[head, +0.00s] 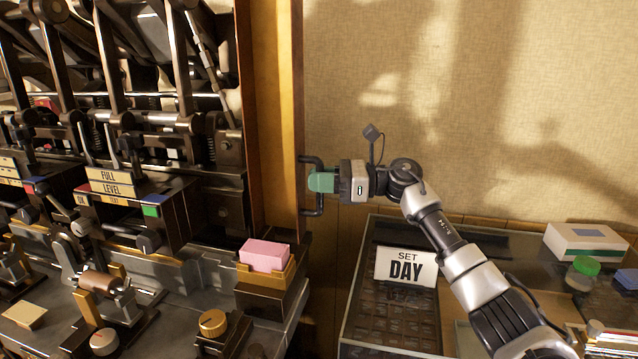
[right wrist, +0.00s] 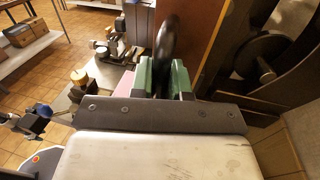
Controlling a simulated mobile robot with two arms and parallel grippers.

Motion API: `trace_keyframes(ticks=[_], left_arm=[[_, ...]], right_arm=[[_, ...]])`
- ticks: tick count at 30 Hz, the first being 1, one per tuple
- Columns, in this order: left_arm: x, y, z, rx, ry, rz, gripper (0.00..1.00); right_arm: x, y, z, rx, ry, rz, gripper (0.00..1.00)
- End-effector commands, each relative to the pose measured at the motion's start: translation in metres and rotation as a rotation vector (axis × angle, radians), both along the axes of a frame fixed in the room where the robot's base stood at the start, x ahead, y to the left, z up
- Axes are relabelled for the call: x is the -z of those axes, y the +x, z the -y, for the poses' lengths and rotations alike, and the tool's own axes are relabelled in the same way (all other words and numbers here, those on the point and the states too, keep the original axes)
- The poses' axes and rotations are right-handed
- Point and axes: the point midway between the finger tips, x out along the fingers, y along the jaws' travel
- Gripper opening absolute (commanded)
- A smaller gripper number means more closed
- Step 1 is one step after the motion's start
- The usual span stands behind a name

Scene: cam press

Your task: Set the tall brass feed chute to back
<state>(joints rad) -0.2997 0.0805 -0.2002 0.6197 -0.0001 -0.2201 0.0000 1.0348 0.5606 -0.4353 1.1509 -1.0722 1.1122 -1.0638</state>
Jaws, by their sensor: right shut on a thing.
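My right gripper (head: 314,181) is shut on a black bar handle (head: 318,210) at the edge of a tall upright golden-brown panel (head: 270,110). In the right wrist view the green fingers (right wrist: 165,78) stand on either side of the dark handle (right wrist: 167,38), beside a reddish-brown panel (right wrist: 215,40). A low brass-coloured holder (head: 270,287) with a pink card stack (head: 265,256) stands left of the handle. My left gripper is not in the head view.
The dark press machinery (head: 140,110) fills the left, with level plates (head: 108,182) and a brass knob (head: 213,323). A glass-topped case (head: 370,340) with a "SET DAY" sign (head: 405,267) stands below my right arm. The wall right of the panel is bare.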

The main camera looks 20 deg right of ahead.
Motion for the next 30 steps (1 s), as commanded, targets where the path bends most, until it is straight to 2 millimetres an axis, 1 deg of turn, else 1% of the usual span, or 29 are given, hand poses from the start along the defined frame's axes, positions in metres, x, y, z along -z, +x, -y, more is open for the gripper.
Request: trace_keyframes(ticks=[1, 5, 6, 13, 16, 20, 27, 30], left_arm=[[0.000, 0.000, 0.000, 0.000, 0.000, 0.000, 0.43], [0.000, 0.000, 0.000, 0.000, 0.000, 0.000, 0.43], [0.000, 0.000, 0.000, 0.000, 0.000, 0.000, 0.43], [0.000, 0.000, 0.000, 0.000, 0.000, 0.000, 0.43], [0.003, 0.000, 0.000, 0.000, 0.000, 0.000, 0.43], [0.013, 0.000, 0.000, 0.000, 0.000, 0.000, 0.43], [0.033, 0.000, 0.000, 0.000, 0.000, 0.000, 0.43], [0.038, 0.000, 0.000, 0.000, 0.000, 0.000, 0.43]], right_arm=[[-0.005, 0.001, 0.004, 0.013, 0.004, 0.007, 0.20], [-0.004, 0.001, 0.003, 0.011, 0.004, 0.006, 0.40], [-0.004, 0.001, 0.003, 0.010, 0.003, 0.006, 0.41], [-0.002, 0.001, 0.002, 0.007, 0.003, 0.003, 0.41], [-0.001, -0.001, 0.007, 0.008, 0.002, 0.004, 0.41], [0.002, -0.008, 0.025, 0.011, 0.003, 0.004, 0.41], [0.002, -0.026, 0.071, 0.012, 0.002, 0.004, 0.41], [0.001, -0.032, 0.086, 0.011, 0.002, 0.003, 0.41]])
